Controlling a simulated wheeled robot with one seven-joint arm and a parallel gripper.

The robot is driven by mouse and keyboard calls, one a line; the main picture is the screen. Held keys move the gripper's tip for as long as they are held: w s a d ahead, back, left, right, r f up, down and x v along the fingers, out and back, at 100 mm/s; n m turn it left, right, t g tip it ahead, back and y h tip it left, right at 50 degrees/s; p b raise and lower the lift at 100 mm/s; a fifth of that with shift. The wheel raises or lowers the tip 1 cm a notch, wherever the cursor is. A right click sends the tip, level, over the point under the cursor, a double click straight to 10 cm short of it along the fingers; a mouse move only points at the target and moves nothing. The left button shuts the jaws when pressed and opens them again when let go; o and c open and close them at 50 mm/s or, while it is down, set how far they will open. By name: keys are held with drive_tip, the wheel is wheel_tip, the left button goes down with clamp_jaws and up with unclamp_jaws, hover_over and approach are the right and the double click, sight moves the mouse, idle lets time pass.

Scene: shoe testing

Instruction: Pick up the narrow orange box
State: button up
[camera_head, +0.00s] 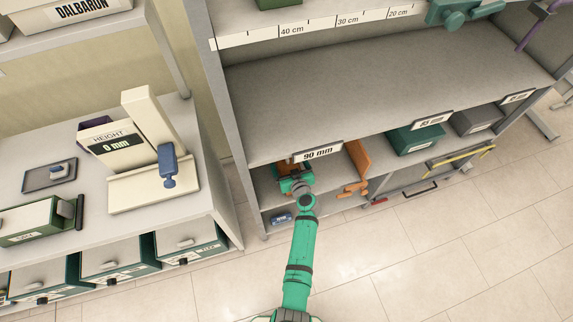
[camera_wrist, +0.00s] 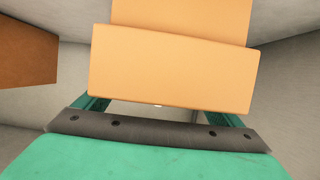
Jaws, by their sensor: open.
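A light orange box (camera_wrist: 172,75) fills the middle of the wrist view, directly in front of my gripper (camera_wrist: 165,108). My gripper is open, with teal finger parts showing near the box's lower left and lower right corners. I cannot tell whether they touch it. The box hides the fingertips. In the head view my gripper (camera_head: 297,180) reaches into the lower shelf bay under the "90 mm" label and hides most of what is there.
A darker orange piece (camera_wrist: 27,52) stands left in the wrist view. An orange panel with a handle (camera_head: 358,158) is right of my gripper in the head view. The shelf board (camera_head: 370,90) lies above. The floor is clear.

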drive_tip(key=shift+w+a+f, duration=0.15)
drive_tip(key=shift+w+f, duration=0.05)
drive_tip(key=shift+w, duration=0.3)
drive_tip(key=c, duration=1.4)
drive_tip(key=shift+o, duration=0.2)
drive_tip(key=shift+r, duration=0.15)
